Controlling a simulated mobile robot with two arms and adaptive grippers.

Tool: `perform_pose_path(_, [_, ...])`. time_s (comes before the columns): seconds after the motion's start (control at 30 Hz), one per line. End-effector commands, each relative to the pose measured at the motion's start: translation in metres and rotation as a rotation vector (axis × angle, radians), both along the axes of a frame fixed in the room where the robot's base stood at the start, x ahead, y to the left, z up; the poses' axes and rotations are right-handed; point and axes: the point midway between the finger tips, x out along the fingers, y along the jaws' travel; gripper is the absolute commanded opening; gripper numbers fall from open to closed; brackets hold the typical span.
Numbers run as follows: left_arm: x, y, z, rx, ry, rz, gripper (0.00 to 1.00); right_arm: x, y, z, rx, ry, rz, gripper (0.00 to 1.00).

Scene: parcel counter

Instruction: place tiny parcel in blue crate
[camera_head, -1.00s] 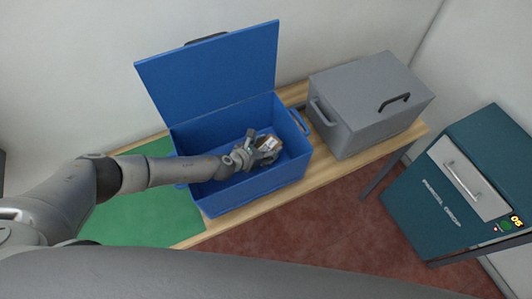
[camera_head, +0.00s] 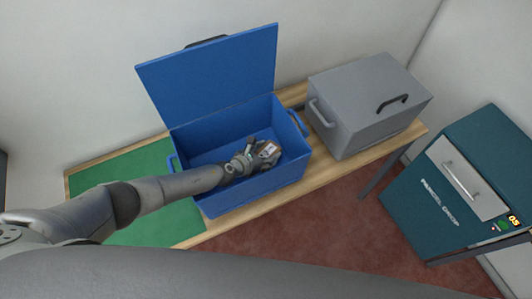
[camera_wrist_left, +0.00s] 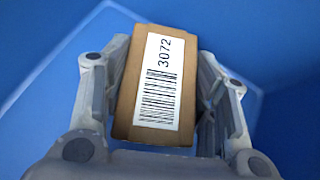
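The tiny parcel (camera_head: 268,149) is a small brown box with a white barcode label. It is inside the open blue crate (camera_head: 258,188), low towards the right part. My left gripper (camera_head: 262,152) reaches into the crate from the left and is shut on the parcel. In the left wrist view the parcel (camera_wrist_left: 158,85) sits between the two fingers (camera_wrist_left: 160,90), label reading 3072 towards the camera, blue crate walls around it. Whether the parcel touches the crate floor cannot be told. My right gripper is not in view.
The crate's blue lid (camera_head: 212,78) stands open at the back. A closed grey box (camera_head: 350,120) stands to the right on the wooden table (camera_head: 330,175). A green mat (camera_head: 150,215) lies left of the crate. A teal parcel drop cabinet (camera_head: 420,210) stands at the right.

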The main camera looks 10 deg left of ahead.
Motion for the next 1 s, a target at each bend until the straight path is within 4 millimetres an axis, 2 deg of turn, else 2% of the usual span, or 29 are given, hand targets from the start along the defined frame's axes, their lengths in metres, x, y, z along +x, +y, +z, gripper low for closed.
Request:
perform_pose_path(0.03, [0.0,0.0,0.0,0.0,0.0,0.0,0.6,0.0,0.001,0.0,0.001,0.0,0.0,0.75])
perform_pose_path(0.17, [0.0,0.0,0.0,0.001,0.001,0.0,0.75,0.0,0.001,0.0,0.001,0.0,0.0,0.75])
perform_pose_path(0.57, [0.0,0.0,0.005,0.0,0.0,0.0,0.75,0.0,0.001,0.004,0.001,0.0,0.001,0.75])
perform_pose_path(0.77, [-0.002,0.003,0.011,-0.004,-0.014,-0.006,0.75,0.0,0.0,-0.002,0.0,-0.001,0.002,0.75])
perform_pose_path(1.0, [-0.018,0.013,0.016,0.002,0.0,-0.003,0.75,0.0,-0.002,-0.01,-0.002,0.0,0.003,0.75])
